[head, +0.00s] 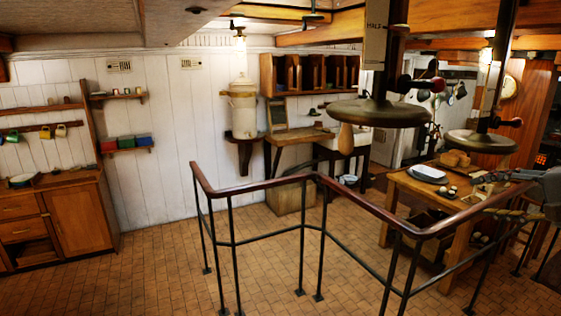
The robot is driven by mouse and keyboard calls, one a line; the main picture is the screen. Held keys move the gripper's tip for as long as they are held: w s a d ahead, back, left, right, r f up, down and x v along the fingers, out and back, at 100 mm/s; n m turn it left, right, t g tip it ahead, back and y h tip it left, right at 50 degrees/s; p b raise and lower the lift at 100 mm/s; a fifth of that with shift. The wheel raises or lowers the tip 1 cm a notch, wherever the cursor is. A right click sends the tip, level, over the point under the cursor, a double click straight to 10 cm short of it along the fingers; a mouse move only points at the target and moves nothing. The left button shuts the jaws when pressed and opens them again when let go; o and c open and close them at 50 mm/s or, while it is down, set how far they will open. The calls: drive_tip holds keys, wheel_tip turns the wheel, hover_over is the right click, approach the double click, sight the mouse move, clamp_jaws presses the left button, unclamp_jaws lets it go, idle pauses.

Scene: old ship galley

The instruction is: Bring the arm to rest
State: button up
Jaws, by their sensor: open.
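My gripper (484,181) is at the right edge of the head view, at the end of my grey arm. It points left, in front of the wooden table (456,193) as seen from here. It is small in the picture; its jaws are open and I see nothing held between them. I cannot tell its exact height above the table top. The rest of my arm runs out of the picture on the right.
A railing (262,184) with thin posts crosses the middle, its right part close to my arm. Round dark metal discs (367,112) hang from above. The tiled floor (150,262) at left is clear.

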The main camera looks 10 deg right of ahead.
drive_tip(key=s+a+f+n+g+h+b, duration=0.1)
drive_tip(key=s+a+f+n+g+b, duration=0.35)
drive_tip(key=f, duration=0.75)
drive_tip(key=s+a+f+n+g+h+b, duration=0.15)
drive_tip(key=s+a+f, duration=0.35)
drive_tip(key=a+f, duration=0.6)
drive_tip(key=s+a+f+n+g+b, duration=0.2)
drive_tip(key=s+a+f+n+b, duration=0.15)
drive_tip(key=f, duration=1.05)
drive_tip(key=s+a+f+n+b, duration=0.1)
drive_tip(key=a+f+n+b, duration=0.1)
drive_tip(key=a, duration=0.3)
drive_tip(key=s+a+f+n+t+b, duration=0.1)
drive_tip(key=s+a+f+n+b, duration=0.1)
drive_tip(key=a, duration=0.4)
drive_tip(key=shift+s+f+n+y+b, duration=0.2)
drive_tip(key=shift+f+n+y+b, duration=0.2)
drive_tip(key=shift+f+b, duration=0.65)
drive_tip(key=shift+f, duration=0.1)
